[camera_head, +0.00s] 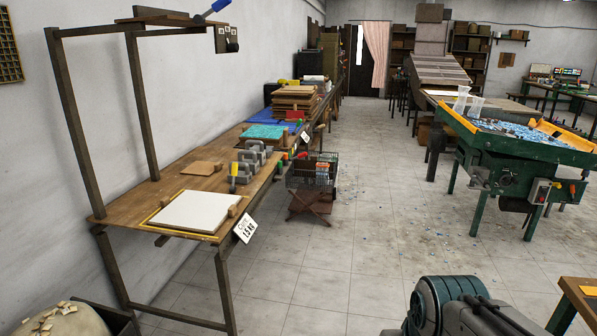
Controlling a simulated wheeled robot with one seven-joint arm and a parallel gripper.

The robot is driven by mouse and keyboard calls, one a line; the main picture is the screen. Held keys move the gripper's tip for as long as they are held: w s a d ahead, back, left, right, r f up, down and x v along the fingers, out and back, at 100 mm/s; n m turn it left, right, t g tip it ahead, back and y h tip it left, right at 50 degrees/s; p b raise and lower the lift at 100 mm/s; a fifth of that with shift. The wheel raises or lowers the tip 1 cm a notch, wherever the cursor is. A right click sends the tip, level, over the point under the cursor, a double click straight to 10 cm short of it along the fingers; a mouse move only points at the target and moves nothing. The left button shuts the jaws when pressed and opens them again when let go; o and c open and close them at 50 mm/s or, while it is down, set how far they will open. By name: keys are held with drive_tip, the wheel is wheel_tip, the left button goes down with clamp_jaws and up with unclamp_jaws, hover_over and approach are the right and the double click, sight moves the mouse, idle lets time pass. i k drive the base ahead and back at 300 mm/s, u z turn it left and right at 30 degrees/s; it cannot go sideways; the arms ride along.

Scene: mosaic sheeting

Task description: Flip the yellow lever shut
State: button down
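A small upright yellow lever (234,168) shows at the front of the wooden bench (128,207), behind a white square sheet (194,211) and beside a row of grey blocks. It is small in the picture, and I cannot tell what it is fixed to or whether it stands open or shut. A blue-handled lever (212,9) sticks up from the frame above the bench. Part of my arm shows at the bottom right, far from the yellow lever. My gripper is out of view.
The tiled floor (370,230) is clear in the middle, with scattered blue chips. A green machine (520,160) with a tray of blue pieces stands at the right. A wire basket (312,172) on a folding stand is beside the bench. A table corner (580,300) is at lower right.

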sight(233, 188)
drive_tip(key=u, duration=0.1)
drive_tip(key=i, duration=1.65)
drive_tip(key=u, duration=0.25)
drive_tip(key=i, duration=1.8)
drive_tip(key=u, duration=0.1)
